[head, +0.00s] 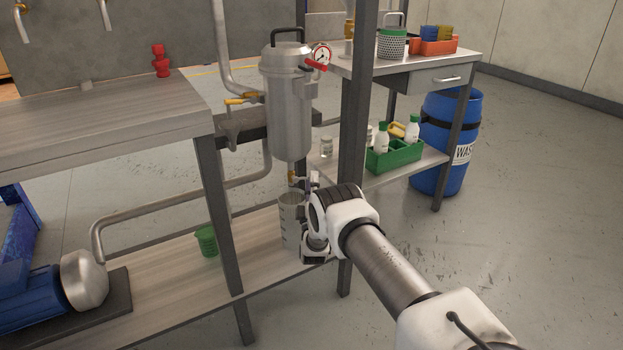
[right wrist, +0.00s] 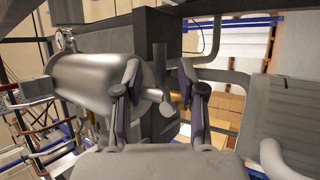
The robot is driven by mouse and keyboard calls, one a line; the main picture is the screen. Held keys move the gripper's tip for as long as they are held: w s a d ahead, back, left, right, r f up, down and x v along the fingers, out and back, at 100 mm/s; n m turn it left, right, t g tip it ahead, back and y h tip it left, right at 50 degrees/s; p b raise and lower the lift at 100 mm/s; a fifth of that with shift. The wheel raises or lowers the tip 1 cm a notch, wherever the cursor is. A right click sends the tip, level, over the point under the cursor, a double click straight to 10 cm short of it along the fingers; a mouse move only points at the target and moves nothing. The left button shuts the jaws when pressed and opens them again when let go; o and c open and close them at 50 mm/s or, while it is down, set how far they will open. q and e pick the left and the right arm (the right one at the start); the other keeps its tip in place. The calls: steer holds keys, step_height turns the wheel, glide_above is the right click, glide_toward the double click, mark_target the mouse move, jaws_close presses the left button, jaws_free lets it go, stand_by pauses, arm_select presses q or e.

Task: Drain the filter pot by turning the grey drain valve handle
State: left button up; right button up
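The silver filter pot (head: 288,115) hangs upright on its frame, and its body fills the left of the right wrist view (right wrist: 90,85). A small brass drain fitting (head: 292,177) shows under the pot. My right gripper (head: 314,182) is beside this fitting, partly hidden by my own wrist. In the right wrist view its two fingers (right wrist: 160,88) stand apart, with a grey bar, seemingly the drain valve handle (right wrist: 160,58), showing between and beyond them. I cannot tell whether either finger touches it. My left gripper is not in view.
A dark frame post (head: 354,130) stands just right of the pot. A green cup (head: 207,240) and a blue pump (head: 40,295) are on the lower shelf. A green crate (head: 392,158) with bottles and a blue waste drum (head: 450,140) are to the right.

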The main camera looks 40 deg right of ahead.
steer(key=v, duration=1)
steer(key=shift+a, duration=0.2)
steer(key=shift+s, duration=0.1)
